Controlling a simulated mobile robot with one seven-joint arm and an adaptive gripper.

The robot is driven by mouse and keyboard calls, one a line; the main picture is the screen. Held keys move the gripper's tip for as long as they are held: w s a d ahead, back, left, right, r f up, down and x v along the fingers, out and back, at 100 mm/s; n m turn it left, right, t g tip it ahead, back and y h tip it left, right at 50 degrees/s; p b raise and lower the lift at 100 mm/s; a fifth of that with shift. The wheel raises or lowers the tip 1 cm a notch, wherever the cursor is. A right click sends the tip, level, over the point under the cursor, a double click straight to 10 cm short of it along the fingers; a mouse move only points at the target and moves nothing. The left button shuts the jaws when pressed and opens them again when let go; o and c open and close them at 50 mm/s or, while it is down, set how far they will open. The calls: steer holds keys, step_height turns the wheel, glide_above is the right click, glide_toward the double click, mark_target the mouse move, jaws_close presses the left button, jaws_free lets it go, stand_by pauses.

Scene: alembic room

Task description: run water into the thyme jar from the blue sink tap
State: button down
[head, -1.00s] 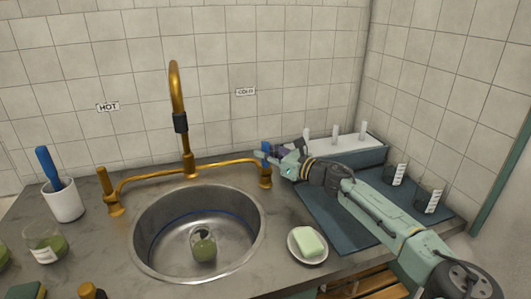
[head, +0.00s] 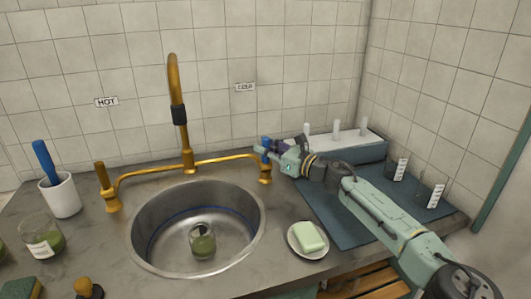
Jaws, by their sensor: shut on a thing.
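The blue tap handle (head: 265,144) stands on the right end of the brass faucet (head: 187,165), below the COLD sign. My gripper (head: 266,152) is at this handle and shut on it, reaching in from the right. The jar with green contents (head: 203,243) stands in the round steel sink (head: 146,254), roughly below the tall spout (head: 174,80). A label on it cannot be read. No stream of water is visible from the spout.
A brass handle (head: 102,178) is on the left under the HOT sign (head: 106,102). A white cup (head: 62,196) with a blue-handled brush, another green jar (head: 42,238) and a sponge (head: 22,288) stand left. Soap on a dish (head: 309,240) and a dark mat (head: 325,207) lie right.

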steer(key=shift+s+d+f+n+t+y+b, duration=0.1)
steer(key=shift+s+f+n+t+y+b, duration=0.3)
steer(key=shift+b, duration=2.4)
steer(key=shift+s+r+y+b, duration=0.1)
steer(key=shift+r+y+b, duration=0.25)
steer(key=shift+b, duration=0.25)
steer(key=shift+d, duration=0.1)
steer(key=c, duration=1.4)
jaws_free()
steer(key=shift+c, duration=0.2)
steer(key=v, duration=0.7)
steer(key=shift+s+d, duration=0.15)
steer(key=shift+s, duration=0.05)
